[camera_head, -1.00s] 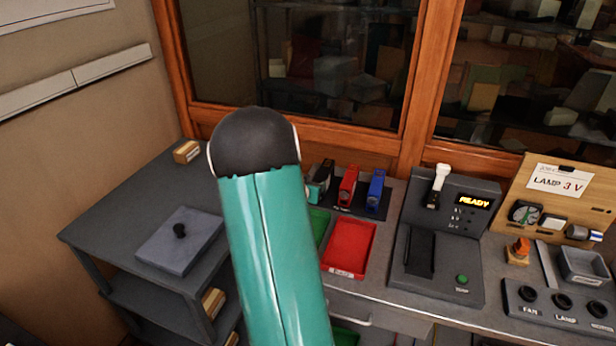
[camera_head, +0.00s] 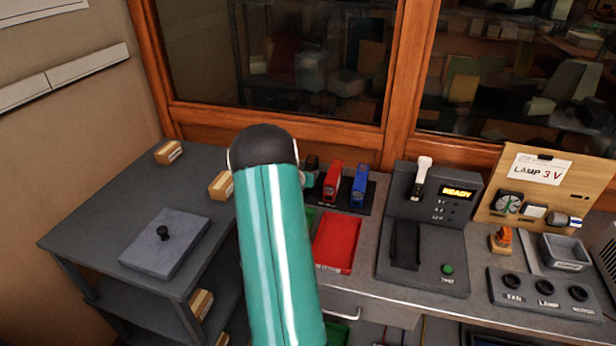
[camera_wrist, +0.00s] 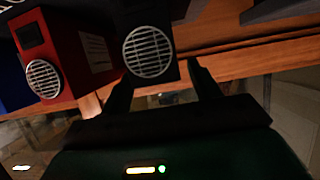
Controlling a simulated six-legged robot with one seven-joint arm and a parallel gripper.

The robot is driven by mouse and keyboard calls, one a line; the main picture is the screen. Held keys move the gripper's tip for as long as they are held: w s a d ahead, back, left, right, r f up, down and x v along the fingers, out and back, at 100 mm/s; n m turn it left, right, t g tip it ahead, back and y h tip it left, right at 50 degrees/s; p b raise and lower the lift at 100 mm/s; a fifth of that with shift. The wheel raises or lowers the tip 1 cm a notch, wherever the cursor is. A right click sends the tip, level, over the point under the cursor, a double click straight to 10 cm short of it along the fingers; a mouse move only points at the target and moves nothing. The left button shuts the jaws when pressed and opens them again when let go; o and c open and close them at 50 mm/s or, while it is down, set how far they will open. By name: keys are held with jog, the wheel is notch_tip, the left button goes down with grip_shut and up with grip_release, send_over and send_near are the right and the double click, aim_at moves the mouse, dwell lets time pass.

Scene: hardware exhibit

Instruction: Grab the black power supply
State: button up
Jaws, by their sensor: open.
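The black power supply (camera_wrist: 148,20) is at the top middle of the wrist view, with a round pale grille on its end. My gripper (camera_wrist: 160,78) is open, and its two dark fingers point at the supply, one on either side of its lower end as seen in the picture. I cannot tell whether they touch it. In the head view my teal arm hides most of the black supply, and only a dark bit of its top (camera_head: 312,162) shows. The gripper itself is mostly hidden there.
A red power supply (camera_head: 332,181) and a blue one (camera_head: 359,186) stand close beside it on a dark base. A red tray (camera_head: 336,243) lies in front. A tester (camera_head: 428,228) reading READY stands to the right. A wooden window frame (camera_head: 280,141) rises behind.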

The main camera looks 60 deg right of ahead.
jog(key=shift+x, duration=1.05)
jog(key=shift+c, duration=0.4)
grip_shut()
jog(key=shift+r, duration=0.1)
jog(key=shift+r, duration=0.15)
